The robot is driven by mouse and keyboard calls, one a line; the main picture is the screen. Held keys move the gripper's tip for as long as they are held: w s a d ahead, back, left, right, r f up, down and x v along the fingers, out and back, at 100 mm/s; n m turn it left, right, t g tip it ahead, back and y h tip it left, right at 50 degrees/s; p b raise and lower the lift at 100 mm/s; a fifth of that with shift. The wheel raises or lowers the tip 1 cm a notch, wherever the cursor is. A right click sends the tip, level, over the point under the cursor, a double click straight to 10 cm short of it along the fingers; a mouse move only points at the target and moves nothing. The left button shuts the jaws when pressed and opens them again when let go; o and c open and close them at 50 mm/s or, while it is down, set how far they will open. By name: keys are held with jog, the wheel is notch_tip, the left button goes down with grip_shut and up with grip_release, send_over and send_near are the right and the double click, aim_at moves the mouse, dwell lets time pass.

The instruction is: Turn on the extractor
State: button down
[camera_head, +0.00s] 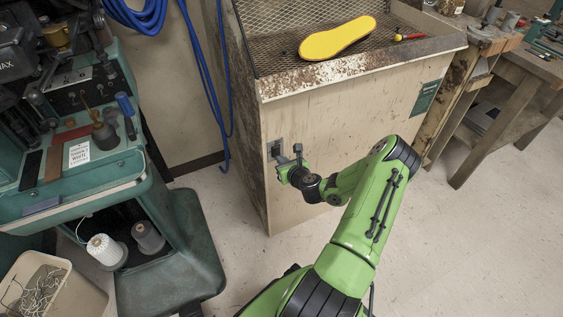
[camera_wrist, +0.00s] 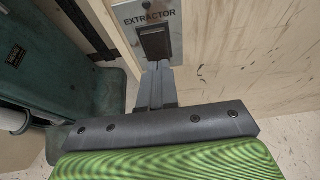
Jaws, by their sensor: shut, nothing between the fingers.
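The extractor switch is a dark rocker (camera_wrist: 154,42) on a grey metal plate labelled "EXTRACTOR" (camera_wrist: 172,19) in the wrist view. In the head view the switch plate (camera_head: 274,149) is on the front face of the wooden cabinet (camera_head: 340,130), near its left edge. My gripper (camera_wrist: 156,68) is shut and empty. Its fingertips are at the lower end of the rocker in the wrist view; I cannot tell if they touch it. In the head view my gripper (camera_head: 287,160) is close in front of the plate, just below and right of it.
A yellow sole (camera_head: 337,38) and a red-handled tool (camera_head: 409,37) lie on the cabinet's mesh top (camera_head: 290,25). A green stitching machine (camera_head: 70,190) with thread spools (camera_head: 105,250) stands at left. Blue hose (camera_head: 205,75) hangs beside the cabinet.

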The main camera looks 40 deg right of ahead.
jog(key=shift+w+d, duration=0.15)
jog(key=shift+w, duration=0.25)
jog(key=shift+w, duration=0.1)
jog(key=shift+r+p, duration=0.85)
jog(key=shift+p, duration=0.3)
jog(key=shift+f, duration=0.1)
